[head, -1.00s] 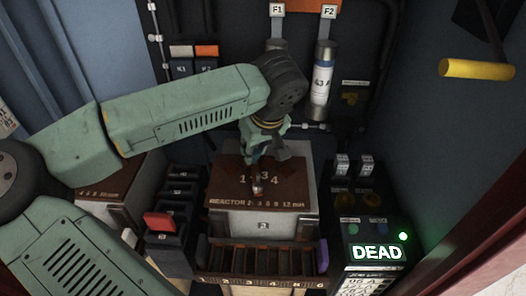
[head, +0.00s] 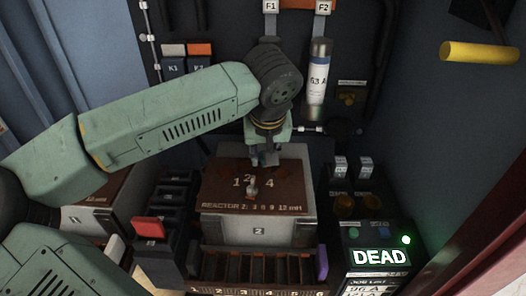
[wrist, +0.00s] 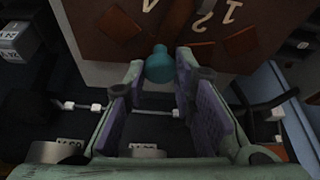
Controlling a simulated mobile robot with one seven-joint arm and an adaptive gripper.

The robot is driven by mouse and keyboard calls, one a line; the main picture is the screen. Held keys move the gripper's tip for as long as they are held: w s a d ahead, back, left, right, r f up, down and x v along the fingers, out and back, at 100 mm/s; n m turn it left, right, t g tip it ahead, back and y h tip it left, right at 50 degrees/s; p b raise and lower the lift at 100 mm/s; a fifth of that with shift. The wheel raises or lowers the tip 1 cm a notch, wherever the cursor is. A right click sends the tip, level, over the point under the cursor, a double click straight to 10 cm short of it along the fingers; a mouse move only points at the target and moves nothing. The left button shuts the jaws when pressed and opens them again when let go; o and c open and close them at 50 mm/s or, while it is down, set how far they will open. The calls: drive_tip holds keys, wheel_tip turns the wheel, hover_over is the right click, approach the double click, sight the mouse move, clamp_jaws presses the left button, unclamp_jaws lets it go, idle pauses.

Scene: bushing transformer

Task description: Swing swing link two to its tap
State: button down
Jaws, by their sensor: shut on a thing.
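Reactor 2 (head: 255,231) is a pale box with a brown top plate (head: 222,187) marked with tap numbers. In the head view 1, 2 and 4 show; my gripper covers the place between 2 and 4. A small metal post (head: 252,188) stands near the plate's front middle. My gripper (head: 268,160) points down over the back of the plate. In the wrist view my gripper (wrist: 150,85) has its fingers on either side of a teal knob (wrist: 160,66), which appears to be swing link two's handle. The link's contact with any tap is hidden.
A slotted rack (head: 255,267) stands in front of the reactor. A black unit with a lit DEAD sign (head: 378,257) is at the right. Dark blocks with a red handle (head: 149,228) stand at the left. A fuse cylinder (head: 317,75) hangs behind.

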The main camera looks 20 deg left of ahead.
sight(266, 185)
drive_tip(key=c, duration=1.4)
unclamp_jaws()
drive_tip(key=shift+o, duration=0.2)
drive_tip(key=shift+r, duration=0.15)
drive_tip(key=v, duration=1.1)
drive_tip(key=shift+s+r, duration=0.2)
drive_tip(key=shift+r, duration=0.15)
drive_tip(key=shift+d, duration=0.1)
